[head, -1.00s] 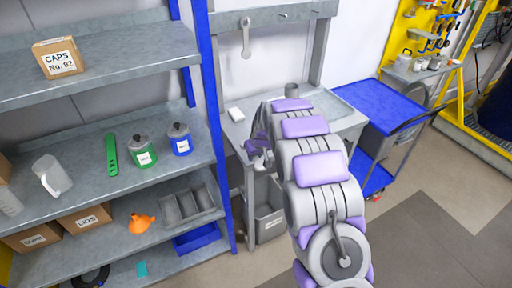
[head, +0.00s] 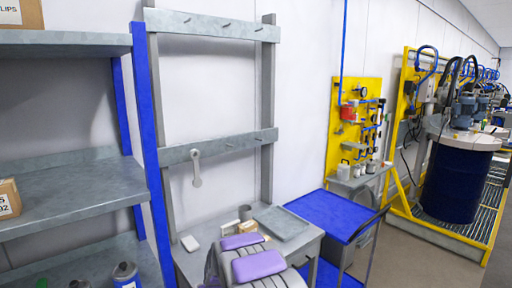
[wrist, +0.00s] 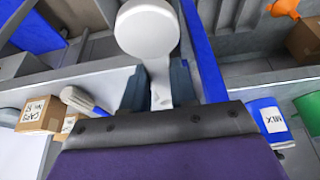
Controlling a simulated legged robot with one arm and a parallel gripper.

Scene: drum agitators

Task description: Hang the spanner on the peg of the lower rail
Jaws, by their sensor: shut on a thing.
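My gripper (wrist: 160,88) is shut on a pale grey spanner (wrist: 147,28) in the wrist view. The spanner's shank is between the two dark fingers and its broad round end points away from the palm. The lower rail (head: 232,143) is a grey bar across the frame on the wall in the head view, with short pegs. Another pale spanner-like tool (head: 197,170) hangs from its left part. A peg (head: 260,137) near the rail's right end looks bare. My gripper and the held spanner are not visible in the head view; only part of my arm shows at the bottom.
An upper rail (head: 208,24) with several bare pegs is above. Blue-posted shelving (head: 80,187) stands left, a blue cart (head: 336,214) right. A blue tin (wrist: 268,122) shows in the wrist view.

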